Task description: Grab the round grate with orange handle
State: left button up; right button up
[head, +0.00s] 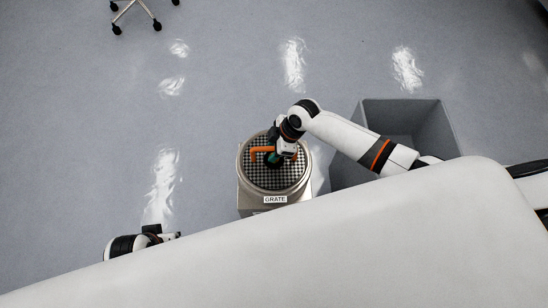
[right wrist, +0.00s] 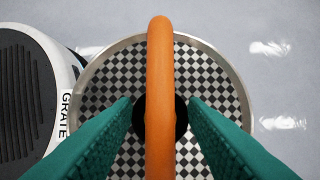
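The round grate (head: 270,178) has a black-and-white checkered face and sits in a round metal rim on a stand labelled GRATE. Its orange handle (head: 262,150) rises above the face. In the right wrist view, the handle (right wrist: 160,100) runs upright through the middle, over the checkered grate (right wrist: 110,72). My right gripper (right wrist: 160,118) is over the grate, with its green fingers on either side of the handle and gaps visible between. In the head view the right gripper (head: 273,158) partly covers the handle. My left gripper (head: 168,236) is at lower left, away from the grate; its fingers are unclear.
The metal stand (head: 247,201) bears the grate. A grey open bin (head: 443,125) stands to its right, behind my right arm. A wheeled chair base (head: 135,14) is at the top left. The floor left of the stand is clear. My white body fills the bottom.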

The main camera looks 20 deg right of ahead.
jog(key=shift+c, duration=0.3)
grip_shut()
dwell(1.3)
